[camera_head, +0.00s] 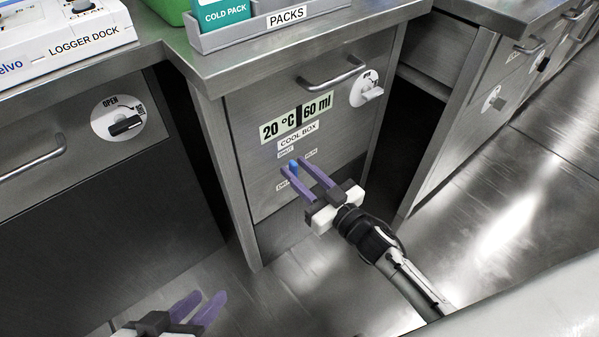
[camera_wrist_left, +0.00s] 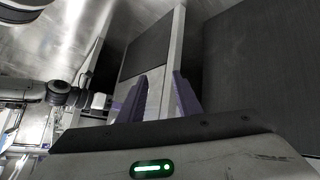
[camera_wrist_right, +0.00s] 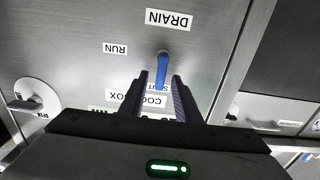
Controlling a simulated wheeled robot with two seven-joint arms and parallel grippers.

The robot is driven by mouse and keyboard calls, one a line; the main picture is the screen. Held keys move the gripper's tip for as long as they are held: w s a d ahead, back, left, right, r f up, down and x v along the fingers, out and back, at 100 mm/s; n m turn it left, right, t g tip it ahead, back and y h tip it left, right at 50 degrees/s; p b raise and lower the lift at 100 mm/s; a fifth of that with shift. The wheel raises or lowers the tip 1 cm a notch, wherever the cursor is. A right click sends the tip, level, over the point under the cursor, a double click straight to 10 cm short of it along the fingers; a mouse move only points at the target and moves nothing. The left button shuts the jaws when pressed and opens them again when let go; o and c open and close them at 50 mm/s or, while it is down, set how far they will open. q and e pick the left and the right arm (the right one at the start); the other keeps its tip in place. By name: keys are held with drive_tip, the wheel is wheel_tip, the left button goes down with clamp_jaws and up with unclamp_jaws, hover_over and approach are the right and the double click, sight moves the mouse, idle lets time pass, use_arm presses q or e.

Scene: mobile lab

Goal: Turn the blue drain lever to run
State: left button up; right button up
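The blue drain lever (camera_wrist_right: 161,70) is on the front of the cool box. It points toward the partly covered SHUT label (camera_wrist_right: 159,88), away from the DRAIN label (camera_wrist_right: 168,19); the RUN label (camera_wrist_right: 115,48) is off to one side. In the head view the lever (camera_head: 293,166) shows between the purple fingers. My right gripper (camera_head: 296,170) is open, with one finger on each side of the lever; in the right wrist view a gap shows beside it. My left gripper (camera_head: 204,297) is open and empty, low at the bottom left, away from the cool box.
The cool box front has a drawer handle (camera_head: 331,74) and a round dial (camera_head: 367,88) above the lever. Another dial (camera_head: 118,118) and handle (camera_head: 32,159) are on the left cabinet. A PACKS tray (camera_head: 270,24) stands on the counter above. Floor below is clear.

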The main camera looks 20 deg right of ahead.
clamp_jaws()
